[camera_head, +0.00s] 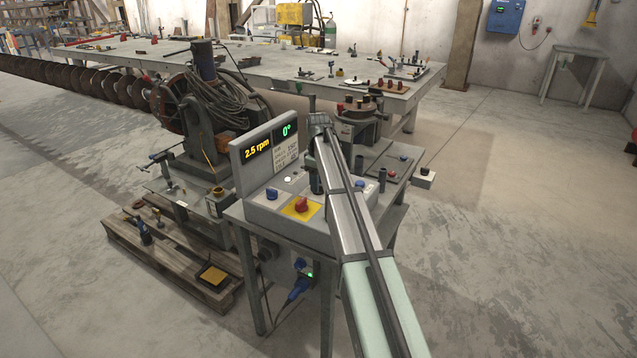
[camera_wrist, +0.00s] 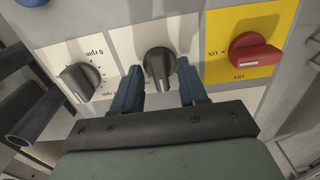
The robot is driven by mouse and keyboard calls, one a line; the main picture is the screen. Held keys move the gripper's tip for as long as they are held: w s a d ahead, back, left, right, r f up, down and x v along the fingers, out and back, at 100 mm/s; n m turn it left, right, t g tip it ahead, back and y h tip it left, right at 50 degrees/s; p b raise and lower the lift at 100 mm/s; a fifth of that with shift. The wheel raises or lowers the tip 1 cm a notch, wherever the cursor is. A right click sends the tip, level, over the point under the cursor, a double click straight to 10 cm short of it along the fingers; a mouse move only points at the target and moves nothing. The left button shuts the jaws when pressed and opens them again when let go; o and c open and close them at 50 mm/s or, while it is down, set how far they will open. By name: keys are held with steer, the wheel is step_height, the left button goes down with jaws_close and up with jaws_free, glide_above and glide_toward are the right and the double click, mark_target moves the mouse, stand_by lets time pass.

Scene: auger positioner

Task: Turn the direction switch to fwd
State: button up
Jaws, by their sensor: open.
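In the wrist view a black knob with a pale pointer line, which looks like the direction switch (camera_wrist: 157,62), sits on a white plate. Its line points toward the bottom of the picture. Its plate's lettering is hidden or unreadable. My gripper (camera_wrist: 158,72) is open, with one dark blue finger on each side of this knob; I cannot tell whether either finger touches it. In the head view my gripper (camera_head: 317,184) points down at the control box (camera_head: 262,212), and it and my arm hide the knob there.
A red ON/OFF switch (camera_wrist: 256,55) on yellow is right of the knob, and a black rpm dial (camera_wrist: 77,82) is left, in the wrist view. The display (camera_head: 268,149) reads 2.5 rpm and 0°. A blue knob (camera_head: 272,193) is also on the box.

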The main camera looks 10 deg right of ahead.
steer(key=shift+f, duration=0.1)
jaws_close()
stand_by(0.4)
